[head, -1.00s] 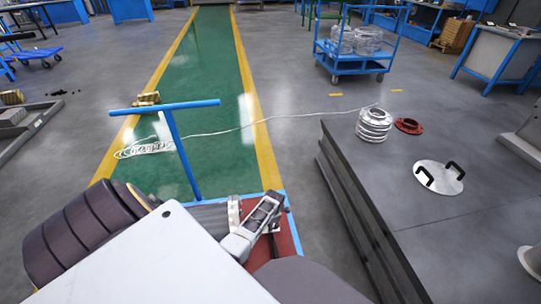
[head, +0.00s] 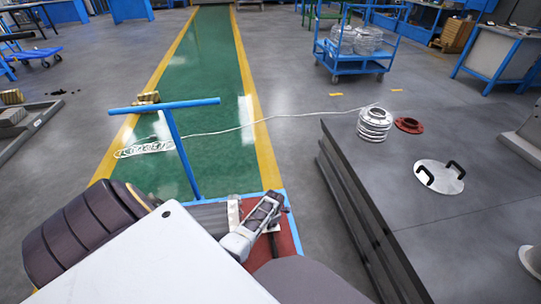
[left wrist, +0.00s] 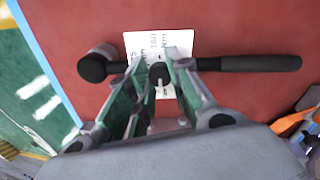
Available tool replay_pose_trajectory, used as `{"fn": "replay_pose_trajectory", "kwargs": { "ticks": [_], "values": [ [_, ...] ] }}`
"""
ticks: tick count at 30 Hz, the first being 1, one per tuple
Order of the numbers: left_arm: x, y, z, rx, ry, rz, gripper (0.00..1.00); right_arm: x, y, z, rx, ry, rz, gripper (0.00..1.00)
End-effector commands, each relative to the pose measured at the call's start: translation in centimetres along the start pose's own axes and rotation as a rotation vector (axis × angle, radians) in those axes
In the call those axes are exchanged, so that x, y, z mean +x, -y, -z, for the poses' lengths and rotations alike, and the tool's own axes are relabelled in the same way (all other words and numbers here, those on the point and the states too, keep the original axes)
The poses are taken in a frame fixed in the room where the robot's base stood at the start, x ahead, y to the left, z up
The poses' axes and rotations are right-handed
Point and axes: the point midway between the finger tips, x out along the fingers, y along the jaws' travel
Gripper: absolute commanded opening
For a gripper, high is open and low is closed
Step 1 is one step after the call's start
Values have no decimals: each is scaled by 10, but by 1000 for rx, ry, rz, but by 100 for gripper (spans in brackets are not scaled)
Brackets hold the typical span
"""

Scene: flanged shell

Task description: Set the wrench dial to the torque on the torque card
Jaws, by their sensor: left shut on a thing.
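The wrench lies across the red top (left wrist: 240,25) in the left wrist view, with a round head at left and a long black handle (left wrist: 260,63) at right. Its small dark round dial (left wrist: 159,72) sits mid-body, with a pale pointer. The white torque card (left wrist: 160,43) lies behind the wrench; its print is too small and turned to read. My left gripper (left wrist: 155,80) has its green-sided fingers shut on the dial from both sides. My right gripper is out of view.
A blue T-handle (head: 165,105) rises at the cart's far end. An orange item (left wrist: 292,121) lies near the handle.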

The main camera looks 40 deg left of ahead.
Motion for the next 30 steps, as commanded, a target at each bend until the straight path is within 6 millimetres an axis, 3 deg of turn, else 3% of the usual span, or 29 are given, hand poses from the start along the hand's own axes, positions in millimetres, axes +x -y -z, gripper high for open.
{"fn": "replay_pose_trajectory", "kwargs": {
  "ticks": [14,30],
  "values": [
    [-1,1,0,96,-2,-2,0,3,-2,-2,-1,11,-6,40],
    [-1,1,1,482,-2,-15,0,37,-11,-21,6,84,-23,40]
  ]
}}
